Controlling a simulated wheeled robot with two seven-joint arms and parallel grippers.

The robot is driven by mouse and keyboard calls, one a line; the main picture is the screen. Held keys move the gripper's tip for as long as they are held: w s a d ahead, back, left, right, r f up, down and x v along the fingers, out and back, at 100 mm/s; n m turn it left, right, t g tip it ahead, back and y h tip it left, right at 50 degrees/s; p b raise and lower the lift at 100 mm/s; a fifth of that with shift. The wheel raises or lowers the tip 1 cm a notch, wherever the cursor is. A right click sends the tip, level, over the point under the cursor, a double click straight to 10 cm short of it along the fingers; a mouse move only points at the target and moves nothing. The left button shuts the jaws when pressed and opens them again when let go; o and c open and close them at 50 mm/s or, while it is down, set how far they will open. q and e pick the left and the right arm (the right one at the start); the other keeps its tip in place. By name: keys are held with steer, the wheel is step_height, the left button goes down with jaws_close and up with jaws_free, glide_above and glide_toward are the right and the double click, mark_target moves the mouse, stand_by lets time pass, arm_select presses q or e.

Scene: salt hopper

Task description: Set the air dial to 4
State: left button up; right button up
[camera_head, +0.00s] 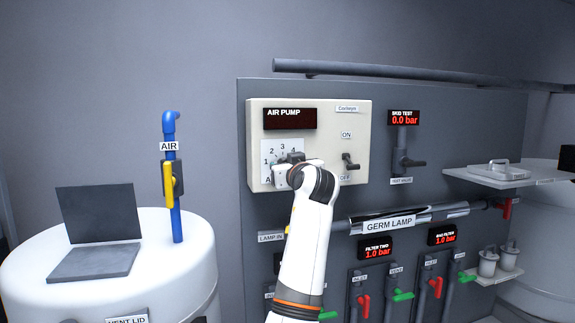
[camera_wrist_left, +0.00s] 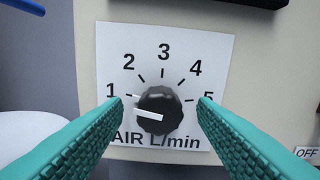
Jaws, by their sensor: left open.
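The air dial is a dark round knob (camera_wrist_left: 159,111) on a white scale plate (camera_wrist_left: 165,45) marked 1 to 5 and "AIR L/min". Its white pointer line points left, a little below the 1 mark. My left gripper (camera_wrist_left: 162,101) is open, its teal fingers to the left and right of the knob, with visible gaps and no clear contact. In the head view my left gripper (camera_head: 285,174) is in front of the scale plate (camera_head: 270,148) on the cream air pump box (camera_head: 335,115), hiding the knob. My right gripper is not in view.
A dark AIR PUMP display (camera_head: 290,118) is above the dial. An on/off switch (camera_head: 350,161) is to its right. A long grey pipe (camera_head: 420,77) crosses above the panel. The germ lamp (camera_head: 390,224) is below. A laptop (camera_head: 100,235) stands on the white tank at left.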

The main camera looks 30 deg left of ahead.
arm_select(q)
steer(key=c, duration=1)
steer(key=shift+m, duration=0.3)
steer(key=m, duration=2.3)
steer(key=shift+f, duration=0.15)
steer(key=shift+m, duration=0.3)
